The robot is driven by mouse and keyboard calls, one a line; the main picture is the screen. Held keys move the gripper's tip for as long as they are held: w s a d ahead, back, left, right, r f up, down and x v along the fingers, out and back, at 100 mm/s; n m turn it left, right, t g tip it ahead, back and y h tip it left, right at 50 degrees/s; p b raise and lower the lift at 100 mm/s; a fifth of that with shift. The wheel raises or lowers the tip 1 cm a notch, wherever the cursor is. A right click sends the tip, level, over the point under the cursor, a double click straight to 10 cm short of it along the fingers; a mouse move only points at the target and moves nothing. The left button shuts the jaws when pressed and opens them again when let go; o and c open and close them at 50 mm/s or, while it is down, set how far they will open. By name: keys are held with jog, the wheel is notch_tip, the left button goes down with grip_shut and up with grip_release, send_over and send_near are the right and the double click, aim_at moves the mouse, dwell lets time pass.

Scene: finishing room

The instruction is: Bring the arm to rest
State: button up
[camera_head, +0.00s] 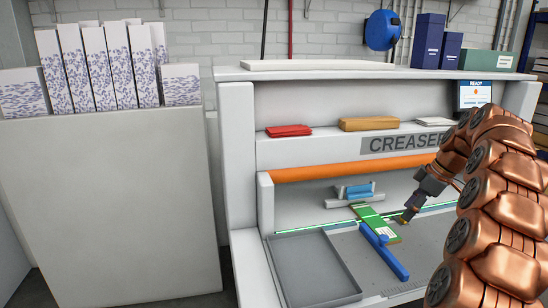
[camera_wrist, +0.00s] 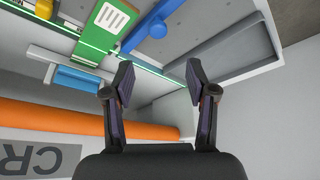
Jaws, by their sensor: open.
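My gripper (camera_wrist: 159,80) is open, with nothing between its fingers in the wrist view. My copper arm reaches in from the right in the head view, and my gripper (camera_head: 415,207) hangs over the bed of the creaser machine (camera_head: 240,150). A green card with a white label (camera_head: 372,222) lies on the bed, left of the gripper, and also shows at the top of the wrist view (camera_wrist: 100,32). In the head view I cannot tell the exact gap between the fingertips and the card.
A blue bar (camera_head: 385,252) lies by the card. An empty grey tray (camera_head: 312,270) is at the front left of the bed. An orange roller (camera_head: 340,168) and a shelf front marked CREASER (camera_head: 400,143) stand behind. A screen (camera_head: 475,94) reads READY. Printed stacks (camera_head: 100,65) stand left.

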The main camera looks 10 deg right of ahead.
jog(key=s+a+m+g, duration=0.15)
jog(key=s+a, duration=0.45)
jog(key=a, duration=0.6)
jog(key=s+a+m+g, duration=0.1)
jog(key=s+a+m, duration=0.1)
jog(key=s+a, duration=0.7)
jog(key=s+a+f+m+h, duration=0.1)
jog(key=s+a+f+m, duration=0.1)
jog(key=s, duration=0.5)
jog(key=s+a+f+m+g+h, duration=0.1)
jog(key=s+a+f+m, duration=0.1)
jog(key=s, duration=0.6)
jog(key=s+a+f+m+g+h, duration=0.1)
jog(key=s+a+f, duration=0.3)
jog(key=s, duration=0.4)
jog(key=shift+s+a+f+m, duration=0.15)
jog(key=shift+s+f+m, duration=0.05)
jog(key=shift+f+m, duration=0.4)
jog(key=shift+r, duration=0.1)
jog(key=shift+c, duration=0.2)
